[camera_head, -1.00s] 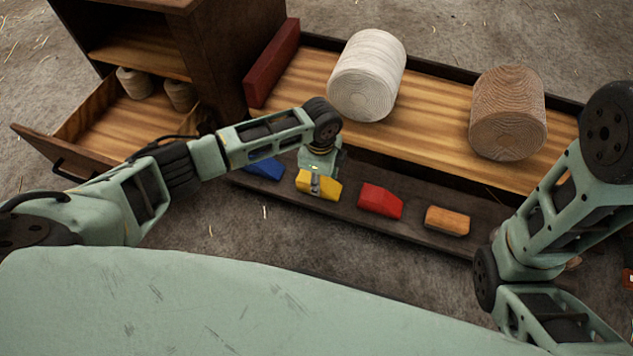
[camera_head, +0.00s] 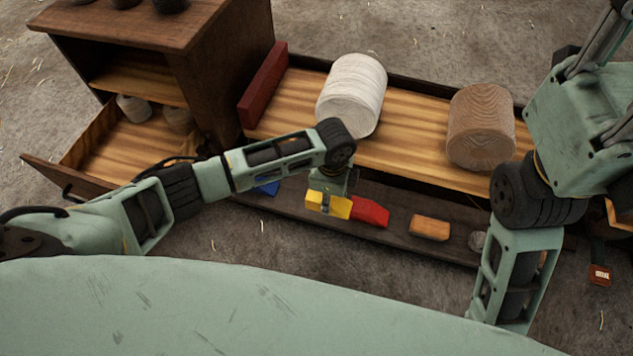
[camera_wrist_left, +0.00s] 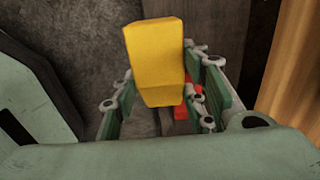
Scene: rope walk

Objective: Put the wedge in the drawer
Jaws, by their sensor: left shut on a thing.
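My left gripper (camera_head: 327,201) is shut on the yellow wedge (camera_head: 340,206), at the low dark ledge (camera_head: 300,212) in front of the bench. In the left wrist view the yellow wedge (camera_wrist_left: 157,55) stands out between the fingers, with a bit of red behind it. The red wedge (camera_head: 370,211) lies just right of it, partly covered. The blue wedge (camera_head: 267,187) lies to the left, mostly hidden by my left arm. A wooden orange wedge (camera_head: 429,227) lies farther right. The open drawer (camera_head: 128,150) juts from the cabinet at left. My right gripper is not visible.
Spools (camera_head: 134,108) stand at the drawer's back; its front part is bare. The cabinet (camera_head: 215,75) and a dark red board (camera_head: 263,84) stand between drawer and bench. My left forearm passes near the drawer.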

